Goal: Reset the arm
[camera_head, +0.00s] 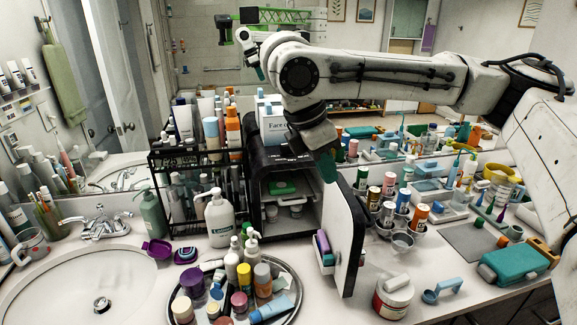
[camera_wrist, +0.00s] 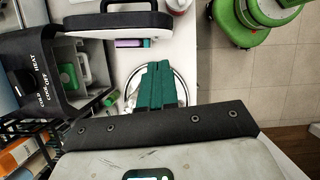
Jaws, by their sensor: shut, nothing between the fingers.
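My arm reaches in from the right, bent over the vanity. My gripper (camera_head: 328,166) hangs beside the upper front of a small black mini fridge (camera_head: 257,170), above its open door (camera_head: 345,240). The green fingers are together and empty; they also show in the wrist view (camera_wrist: 156,84). The fridge shows at the left of the wrist view (camera_wrist: 32,62), with heat, cold and off markings, and its door (camera_wrist: 115,22) swung out. Inside are a green-lidded item (camera_head: 283,187) and small white jars.
A round metal tray (camera_head: 292,312) with several bottles stands in front of the fridge. A black rack (camera_head: 165,215) with bottles and a pump bottle (camera_head: 219,220) are left of it.

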